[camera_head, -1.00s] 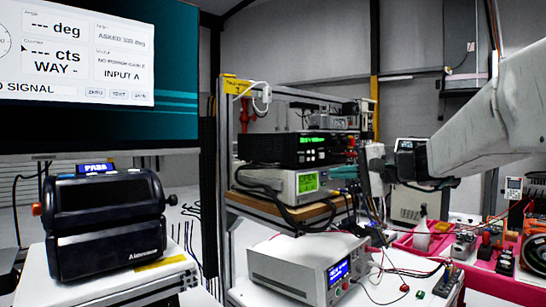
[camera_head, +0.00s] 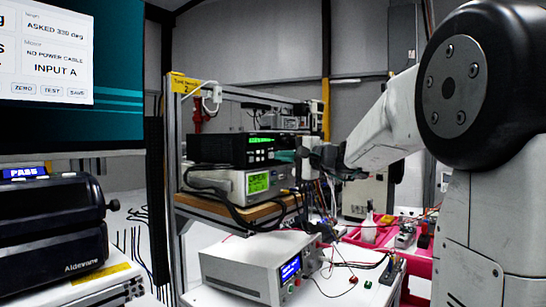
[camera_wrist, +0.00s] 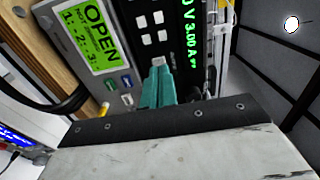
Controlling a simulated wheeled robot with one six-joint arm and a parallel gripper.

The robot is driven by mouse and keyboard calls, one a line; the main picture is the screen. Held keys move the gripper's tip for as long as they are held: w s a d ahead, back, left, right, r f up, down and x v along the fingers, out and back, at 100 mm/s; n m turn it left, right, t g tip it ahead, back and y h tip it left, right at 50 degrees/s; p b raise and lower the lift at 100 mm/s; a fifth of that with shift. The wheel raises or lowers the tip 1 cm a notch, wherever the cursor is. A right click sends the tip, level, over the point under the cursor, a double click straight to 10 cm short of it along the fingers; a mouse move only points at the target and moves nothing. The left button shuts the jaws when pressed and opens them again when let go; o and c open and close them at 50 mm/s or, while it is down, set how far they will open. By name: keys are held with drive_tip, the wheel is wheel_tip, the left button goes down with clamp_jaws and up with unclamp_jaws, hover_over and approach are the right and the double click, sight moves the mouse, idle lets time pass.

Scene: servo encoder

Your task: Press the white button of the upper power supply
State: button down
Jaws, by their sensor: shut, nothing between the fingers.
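The upper power supply (camera_head: 232,149) is a black box with green digits, on top of a grey instrument (camera_head: 240,184) with a green screen. In the wrist view its green digits (camera_wrist: 190,28) stand to the right of the instrument's "OPEN" screen (camera_wrist: 90,35). Several pale square buttons (camera_wrist: 150,27) show between the two displays; I cannot tell which is the white button. My gripper (camera_wrist: 158,64) is shut and empty, its teal fingers pointing at the panel near these buttons. Contact cannot be told. In the head view my gripper (camera_head: 289,156) is right of the power supply's front.
Both boxes stand on a wooden shelf (camera_head: 230,208) in a metal rack. Below is a white power supply (camera_head: 250,266) with a blue screen and leads. Black cables loop before the shelf. Pink trays (camera_head: 372,236) stand to the right, a black device (camera_head: 50,232) to the left.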

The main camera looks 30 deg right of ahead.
drive_tip(key=shift+w+a, duration=0.15)
drive_tip(key=shift+w, duration=0.2)
drive_tip(key=shift+w+a, duration=0.1)
drive_tip(key=shift+w, duration=0.15)
idle(0.5)
drive_tip(key=shift+s, duration=0.1)
drive_tip(key=shift+v, duration=0.9)
drive_tip(key=shift+s, duration=0.1)
drive_tip(key=v, duration=0.7)
drive_tip(key=shift+s, duration=0.15)
